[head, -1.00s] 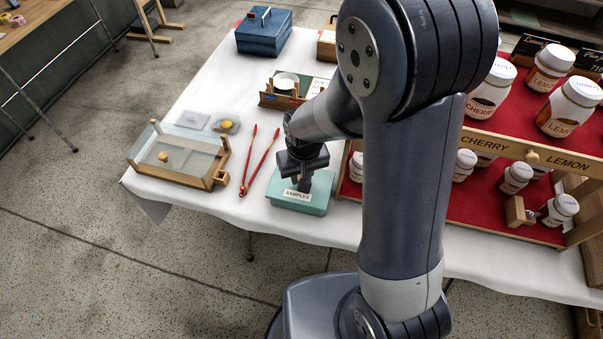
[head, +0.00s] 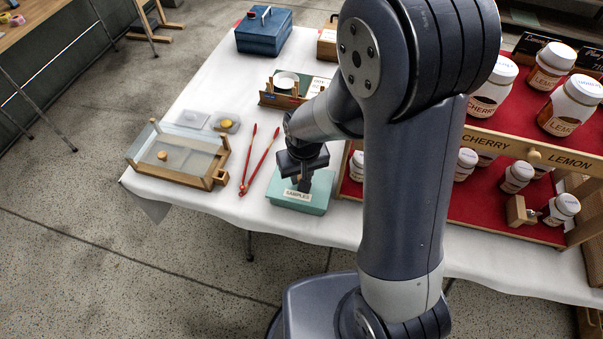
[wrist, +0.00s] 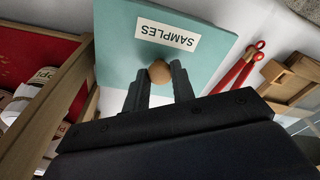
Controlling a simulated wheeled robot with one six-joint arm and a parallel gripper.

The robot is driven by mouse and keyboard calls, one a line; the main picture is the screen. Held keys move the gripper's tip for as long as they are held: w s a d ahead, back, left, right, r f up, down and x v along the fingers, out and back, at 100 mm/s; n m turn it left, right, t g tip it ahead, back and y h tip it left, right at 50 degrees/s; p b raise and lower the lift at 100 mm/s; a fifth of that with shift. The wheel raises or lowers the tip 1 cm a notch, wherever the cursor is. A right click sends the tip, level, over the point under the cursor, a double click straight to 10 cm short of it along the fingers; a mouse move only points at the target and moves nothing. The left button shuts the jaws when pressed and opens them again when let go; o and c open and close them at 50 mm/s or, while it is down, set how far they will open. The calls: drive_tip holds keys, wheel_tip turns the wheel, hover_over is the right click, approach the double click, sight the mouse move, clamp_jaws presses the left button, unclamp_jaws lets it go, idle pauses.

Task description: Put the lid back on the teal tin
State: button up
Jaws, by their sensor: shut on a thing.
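The teal tin (head: 318,205) stands near the front edge of the white table, with a SAMPLES label facing me. Its teal lid (wrist: 120,55) fills the upper middle of the wrist view, with the white SAMPLES label and a round wooden knob (wrist: 160,72). My gripper (head: 304,185) is over the tin, pointing down, its fingers shut on the lid's knob. The fingers also show in the wrist view (wrist: 161,80). The lid looks flat and in line with the tin; I cannot tell whether it is seated or slightly raised. The tin's inside is hidden.
Red tongs (head: 259,160) lie just left of the tin. A glass-topped wooden case (head: 212,180) is farther left. A jar stand (head: 470,210) with a red surface is close on the right. A small wooden rack (head: 270,98) and a blue box (head: 264,36) stand behind.

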drive_tip(key=o, duration=1.5)
drive_tip(key=shift+o, duration=0.2)
drive_tip(key=shift+r+p, duration=2.7)
drive_tip(key=shift+r, duration=0.85)
drive_tip(key=shift+c, duration=0.4)
clamp_jaws()
